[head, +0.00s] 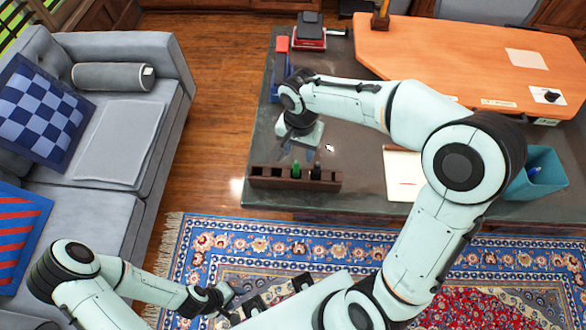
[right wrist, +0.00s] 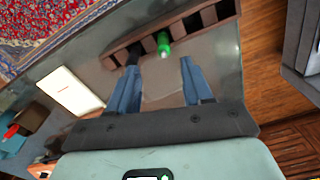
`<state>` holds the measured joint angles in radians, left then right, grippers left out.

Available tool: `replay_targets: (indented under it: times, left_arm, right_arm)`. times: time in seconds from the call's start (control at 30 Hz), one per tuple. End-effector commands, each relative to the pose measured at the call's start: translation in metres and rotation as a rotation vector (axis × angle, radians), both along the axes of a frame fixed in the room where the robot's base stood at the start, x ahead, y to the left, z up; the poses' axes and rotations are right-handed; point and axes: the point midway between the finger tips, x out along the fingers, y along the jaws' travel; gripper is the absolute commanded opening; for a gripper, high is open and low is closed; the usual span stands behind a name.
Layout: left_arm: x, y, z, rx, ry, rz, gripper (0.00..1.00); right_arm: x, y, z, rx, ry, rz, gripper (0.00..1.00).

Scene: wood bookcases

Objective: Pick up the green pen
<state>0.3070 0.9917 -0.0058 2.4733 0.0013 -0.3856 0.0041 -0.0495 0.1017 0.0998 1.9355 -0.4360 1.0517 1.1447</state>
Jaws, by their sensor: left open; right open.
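The green pen (head: 296,169) stands in a compartment of a dark brown wooden holder (head: 262,178) at the near edge of the dark desk. A black item (head: 315,172) stands beside it in the same holder. In the right wrist view the green pen (right wrist: 163,44) shows beyond the fingertips and between them. My right gripper (head: 301,155) is over the desk, just behind the holder, open and empty, its blue fingers (right wrist: 160,66) apart. My left gripper (head: 262,290) is low over the rug, away from the desk, open and holding nothing visible.
An orange tabletop (head: 440,55) lies at the back right. A teal bin (head: 540,175) with a blue item is at the right. White paper (head: 402,172) lies on the desk (head: 350,140). A red and black object (head: 310,30) stands at the back. A grey sofa (head: 160,60) is at the left.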

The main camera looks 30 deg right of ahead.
Motion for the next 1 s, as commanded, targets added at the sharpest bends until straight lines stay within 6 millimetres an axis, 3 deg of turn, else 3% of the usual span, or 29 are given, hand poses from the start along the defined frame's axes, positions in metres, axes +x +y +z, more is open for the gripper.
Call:
replay_targets:
  times: [0.13,0.43,0.7,1.0]
  left_arm:
    - [-0.003,0.0,-0.004,0.0,0.003,0.0,0.49]
    - [-0.003,0.0,-0.005,0.0,0.003,0.0,0.49]
    - [-0.002,0.0,-0.004,0.0,0.002,0.0,0.49]
    - [-0.003,0.0,-0.004,0.0,0.002,0.0,0.49]
  right_arm:
    - [-0.001,0.0,-0.031,0.0,0.006,0.001,0.5]
    - [0.0,0.002,-0.055,0.001,0.003,0.002,0.5]
    - [0.002,0.005,-0.093,0.001,0.004,0.001,0.5]
    - [0.003,0.005,-0.099,0.002,-0.001,0.002,0.5]
